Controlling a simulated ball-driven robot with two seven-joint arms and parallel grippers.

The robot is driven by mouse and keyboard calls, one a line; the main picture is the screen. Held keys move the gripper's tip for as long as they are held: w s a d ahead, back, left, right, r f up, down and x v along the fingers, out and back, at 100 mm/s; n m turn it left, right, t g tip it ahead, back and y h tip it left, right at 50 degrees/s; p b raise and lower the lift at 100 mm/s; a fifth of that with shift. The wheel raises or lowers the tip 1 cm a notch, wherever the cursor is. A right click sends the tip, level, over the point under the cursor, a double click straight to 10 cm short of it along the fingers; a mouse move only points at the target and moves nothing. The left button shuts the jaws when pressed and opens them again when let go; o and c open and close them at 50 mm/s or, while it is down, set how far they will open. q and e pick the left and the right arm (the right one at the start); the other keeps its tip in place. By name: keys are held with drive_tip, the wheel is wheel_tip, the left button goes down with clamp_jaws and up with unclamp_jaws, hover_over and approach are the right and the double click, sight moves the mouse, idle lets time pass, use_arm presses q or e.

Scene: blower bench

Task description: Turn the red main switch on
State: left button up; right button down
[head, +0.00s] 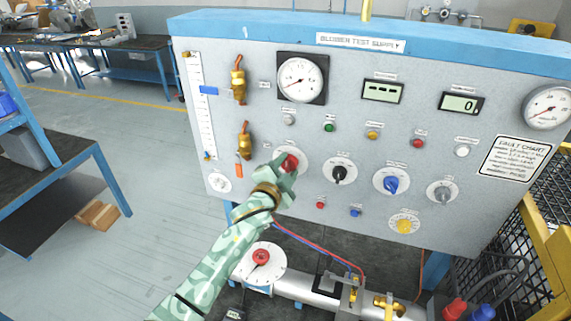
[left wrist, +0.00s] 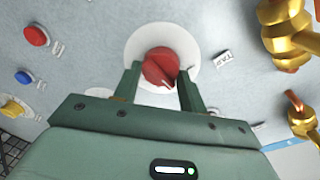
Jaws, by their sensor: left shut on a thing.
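The red main switch (head: 290,162) is a rotary knob on a round white plate, on the left part of the grey panel. In the left wrist view the two fingers (left wrist: 160,85) flank the red knob. Part of the knob and plate is hidden behind the gripper in the head view. My right gripper is not in view.
The panel carries a black knob (head: 339,173), a blue knob (head: 391,184) and a grey knob (head: 441,192) to the right. Brass valves (head: 239,80) are at upper left. A yellow frame (head: 545,245) stands at right.

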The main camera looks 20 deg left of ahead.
use_arm(q)
drive_tip(key=m+p, duration=0.1)
drive_tip(key=m, duration=0.3)
drive_tip(key=shift+d+y, duration=0.1)
drive_tip(key=shift+y, duration=0.2)
drive_tip(key=m, duration=0.4)
drive_tip(key=shift+f+m+y+p, duration=0.15)
drive_tip(key=shift+m+y+p, duration=0.15)
drive_tip(key=shift+m+p, duration=0.1)
drive_tip(key=o, duration=1)
drive_tip(key=shift+d, duration=0.1)
drive_tip(key=shift+c, duration=0.2)
drive_tip(key=s+r, duration=0.1)
drive_tip(key=s, duration=1.5)
drive_tip(key=shift+a+r+b, duration=0.2)
drive_tip(key=shift+a+b, duration=0.1)
drive_tip(key=shift+b, duration=0.1)
drive_tip(key=shift+s, duration=0.1)
